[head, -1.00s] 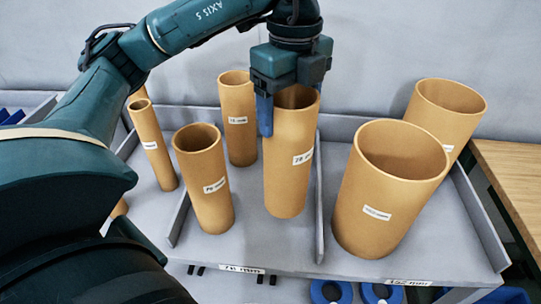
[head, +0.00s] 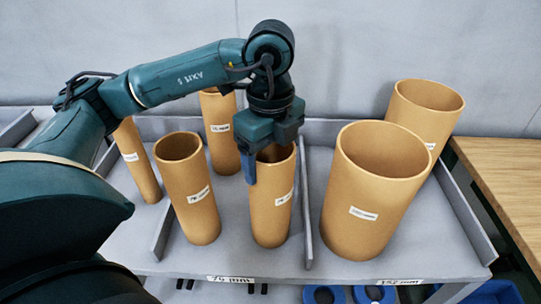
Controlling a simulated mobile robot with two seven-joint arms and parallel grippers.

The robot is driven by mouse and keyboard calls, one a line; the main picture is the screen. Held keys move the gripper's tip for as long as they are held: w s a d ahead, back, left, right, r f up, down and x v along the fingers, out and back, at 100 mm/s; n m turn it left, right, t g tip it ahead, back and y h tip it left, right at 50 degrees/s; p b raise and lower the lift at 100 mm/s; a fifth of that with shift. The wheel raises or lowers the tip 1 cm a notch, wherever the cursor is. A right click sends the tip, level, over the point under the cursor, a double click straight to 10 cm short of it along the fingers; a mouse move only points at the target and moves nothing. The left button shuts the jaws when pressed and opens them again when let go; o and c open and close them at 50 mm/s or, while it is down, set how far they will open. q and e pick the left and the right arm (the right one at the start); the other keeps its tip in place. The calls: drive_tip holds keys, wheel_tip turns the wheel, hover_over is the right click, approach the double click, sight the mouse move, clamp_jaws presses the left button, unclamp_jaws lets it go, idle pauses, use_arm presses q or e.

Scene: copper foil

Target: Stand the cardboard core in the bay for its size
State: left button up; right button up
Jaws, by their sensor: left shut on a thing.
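The cardboard core (head: 271,205) is a tan tube with a small white label that looks like 76 mm. It is upright in the middle bay of the grey shelf, whose front label (head: 230,279) reads about 76 mm. My left gripper (head: 256,170) is shut on the core's upper rim from above. One blue finger shows outside the tube's left side; the other is hidden. The core's foot looks at or very near the bay floor; I cannot tell if it touches. My right gripper is not in view.
Two tan cores (head: 188,195) (head: 218,130) stand left of it in the same bay. A thin core (head: 138,162) stands in the left bay. Two wide cores (head: 360,208) (head: 424,112) stand in the right bay. Low dividers (head: 307,215) separate the bays. A wooden table (head: 505,175) is at right.

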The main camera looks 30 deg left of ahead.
use_arm(q)
drive_tip(key=o, duration=1.5)
drive_tip(key=shift+c, duration=0.2)
drive_tip(key=shift+r, duration=0.1)
wheel_tip(320, 180, up, 12)
drive_tip(key=p, duration=0.2)
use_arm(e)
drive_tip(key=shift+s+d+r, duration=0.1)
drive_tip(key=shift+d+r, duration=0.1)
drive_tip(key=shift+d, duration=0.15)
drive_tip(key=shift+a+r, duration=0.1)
